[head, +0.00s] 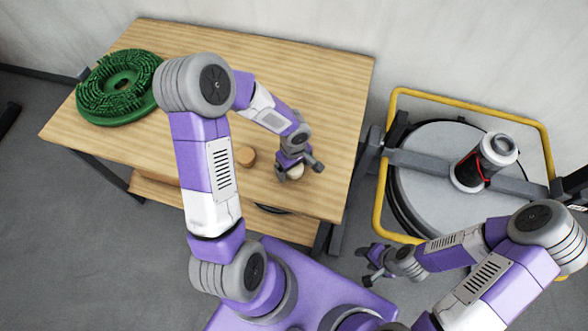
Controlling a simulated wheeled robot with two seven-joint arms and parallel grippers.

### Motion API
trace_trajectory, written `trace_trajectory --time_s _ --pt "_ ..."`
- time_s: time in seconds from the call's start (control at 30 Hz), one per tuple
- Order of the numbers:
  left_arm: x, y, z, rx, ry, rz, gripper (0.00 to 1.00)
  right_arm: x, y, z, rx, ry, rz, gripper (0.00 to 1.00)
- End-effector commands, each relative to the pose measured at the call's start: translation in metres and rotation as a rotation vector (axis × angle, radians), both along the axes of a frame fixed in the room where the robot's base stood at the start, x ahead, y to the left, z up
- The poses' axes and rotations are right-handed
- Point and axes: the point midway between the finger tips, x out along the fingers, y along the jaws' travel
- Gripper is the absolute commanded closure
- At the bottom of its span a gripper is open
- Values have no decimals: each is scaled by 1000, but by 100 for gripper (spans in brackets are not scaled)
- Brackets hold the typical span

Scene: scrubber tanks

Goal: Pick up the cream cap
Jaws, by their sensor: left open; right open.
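The cream cap (296,172) is a small pale round thing on the wooden table (300,95), towards its front right. My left gripper (299,169) is over it with open fingers, one on each side of the cap. The wrist hides part of the cap, and I cannot tell whether the fingers touch it. My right gripper (372,264) is open and empty, off the table to the front right.
A small brown round piece (245,155) lies left of the cap. A green round brush (119,87) lies at the table's left end. Right of the table stands a grey round tank (435,185) with a yellow rail (467,101) and a black-and-white cylinder (470,170).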

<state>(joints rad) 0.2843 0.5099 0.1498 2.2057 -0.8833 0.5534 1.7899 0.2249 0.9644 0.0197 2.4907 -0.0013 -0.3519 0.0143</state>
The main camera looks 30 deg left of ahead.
Motion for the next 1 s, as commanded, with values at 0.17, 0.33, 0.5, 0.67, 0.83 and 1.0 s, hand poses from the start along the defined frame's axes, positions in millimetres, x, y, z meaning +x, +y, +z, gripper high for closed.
trace_trajectory --time_s 0.17,0.33,0.5,0.67,0.83,1.0 --pt "0 0 1 0 0 0 20 0 0 0 0 0 0 47" --pt "0 0 1 0 0 0 46 0 0 0 0 0 0 47" --pt "0 0 1 0 0 0 66 0 0 0 0 0 0 47" --pt "0 0 1 0 0 0 66 0 0 0 0 0 0 47" --pt "1 0 17 1 -5 1 66 0 0 6 0 0 0 47" --pt "1 0 52 2 -6 1 66 0 0 17 0 0 0 47"
